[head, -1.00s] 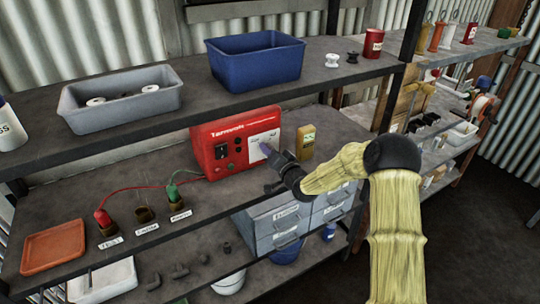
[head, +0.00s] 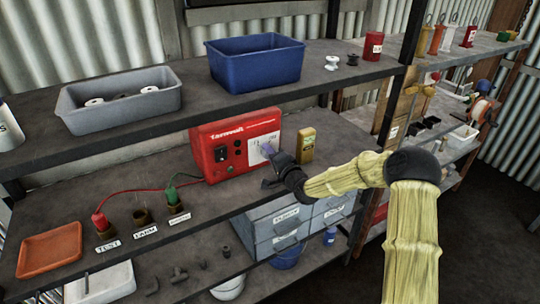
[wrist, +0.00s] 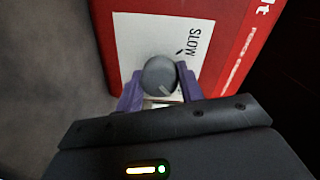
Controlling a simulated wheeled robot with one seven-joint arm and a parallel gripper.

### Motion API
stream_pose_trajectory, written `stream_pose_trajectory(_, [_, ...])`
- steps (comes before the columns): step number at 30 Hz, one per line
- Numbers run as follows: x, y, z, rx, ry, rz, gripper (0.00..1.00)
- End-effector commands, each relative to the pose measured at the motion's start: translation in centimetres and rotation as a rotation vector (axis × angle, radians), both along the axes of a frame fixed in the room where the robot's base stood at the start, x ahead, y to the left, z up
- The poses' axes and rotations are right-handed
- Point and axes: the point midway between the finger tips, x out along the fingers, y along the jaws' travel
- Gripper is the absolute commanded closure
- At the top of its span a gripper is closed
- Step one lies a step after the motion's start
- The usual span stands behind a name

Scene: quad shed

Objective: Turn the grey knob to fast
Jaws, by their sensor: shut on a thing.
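The red fence energiser box (head: 212,148) stands on the middle shelf, with a white label plate (head: 256,150) on its front. In the wrist view, the grey knob (wrist: 159,76) sits on the white plate (wrist: 130,45), with a pale pointer line on its lower right part. The word SLOW is printed on the plate to the upper right of the knob; no word for fast can be read. My gripper (wrist: 157,88) has its purple fingers on either side of the knob, shut on it. In the head view, my gripper (head: 270,153) covers the knob.
A yellow device (head: 306,146) stands just right of the box. Red and green leads run from the box to labelled posts (head: 140,218) on the left. The upper shelf, with a blue bin (head: 255,65), is above. Drawers (head: 283,228) are below.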

Motion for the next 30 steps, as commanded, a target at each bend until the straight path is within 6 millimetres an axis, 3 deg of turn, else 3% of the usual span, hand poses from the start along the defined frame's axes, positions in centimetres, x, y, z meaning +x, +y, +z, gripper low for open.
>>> stream_pose_trajectory(5, [0.0, -0.2, -0.2, 0.001, 0.004, -0.003, 0.85])
stream_pose_trajectory(6, [0.0, -0.2, -0.2, 0.0, 0.004, -0.003, 0.55])
stream_pose_trajectory(9, [0.0, -0.1, -0.2, 0.0, 0.004, -0.003, 0.41])
stream_pose_trajectory(20, [-0.3, -0.3, -0.1, 0.0, 0.001, -0.001, 0.41])
stream_pose_trajectory(30, [-3.7, -2.7, 0.0, -0.002, 0.002, -0.002, 0.41])
